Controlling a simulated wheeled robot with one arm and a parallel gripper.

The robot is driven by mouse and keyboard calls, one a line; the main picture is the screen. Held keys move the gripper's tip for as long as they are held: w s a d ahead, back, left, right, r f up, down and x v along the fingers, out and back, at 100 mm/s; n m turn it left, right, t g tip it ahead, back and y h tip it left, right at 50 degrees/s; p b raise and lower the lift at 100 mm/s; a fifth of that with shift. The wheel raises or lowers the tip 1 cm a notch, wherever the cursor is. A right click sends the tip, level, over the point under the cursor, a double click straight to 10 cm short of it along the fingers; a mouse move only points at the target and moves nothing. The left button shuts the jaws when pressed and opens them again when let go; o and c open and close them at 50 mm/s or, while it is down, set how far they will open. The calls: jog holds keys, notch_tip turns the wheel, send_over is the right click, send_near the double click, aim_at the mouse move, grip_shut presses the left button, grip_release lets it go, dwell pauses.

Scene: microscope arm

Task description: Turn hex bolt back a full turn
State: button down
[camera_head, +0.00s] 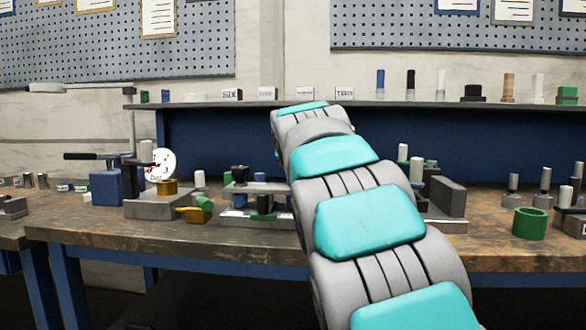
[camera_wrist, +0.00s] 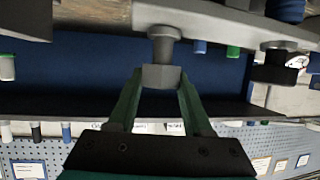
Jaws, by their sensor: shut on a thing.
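The hex bolt (camera_wrist: 162,48) shows in the wrist view, a grey shaft with a wider hexagonal head, extending from a grey metal bar (camera_wrist: 215,22). My gripper (camera_wrist: 162,77) has its two green fingers on opposite sides of the bolt head and is shut on it. The wrist view appears upside down, with the shelf and pegboard low in the picture. In the head view, my grey and turquoise arm hides the gripper and the bolt.
A dark knob (camera_wrist: 275,68) sits right of the bolt in the wrist view. In the head view, the workbench (camera_head: 120,240) holds a dial gauge (camera_head: 160,165), a green ring (camera_head: 530,223) and a grey block (camera_head: 446,196). A shelf (camera_head: 225,104) runs behind.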

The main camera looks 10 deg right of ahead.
jog(key=n+y, duration=0.3)
jog(key=y, duration=0.1)
jog(key=shift+a+f+n, duration=0.1)
jog(key=shift+f+n, duration=0.05)
jog(key=shift+n, duration=0.15)
jog(key=n+y, duration=0.2)
jog(key=y, duration=0.1)
jog(key=shift+w+n+g, duration=0.1)
jog(key=shift+n+g, duration=0.2)
jog(key=shift+g, duration=0.1)
jog(key=n+g+y+p, duration=0.2)
jog(key=n+y+p, duration=0.1)
jog(key=shift+d+r, duration=0.2)
jog(key=shift+f+n+g+y+p, duration=0.1)
jog(key=shift+n+g+y+p, duration=0.25)
jog(key=shift+n+y, duration=0.2)
jog(key=shift+n+g+y+p, duration=0.25)
jog(key=shift+p, duration=0.15)
jog(key=shift+f, duration=0.2)
jog(key=shift+c, duration=1.6)
grip_release()
jog(key=shift+r, duration=0.1)
jog(key=shift+p, duration=0.3)
jog(key=shift+r+y, duration=0.15)
jog(key=shift+y, duration=0.15)
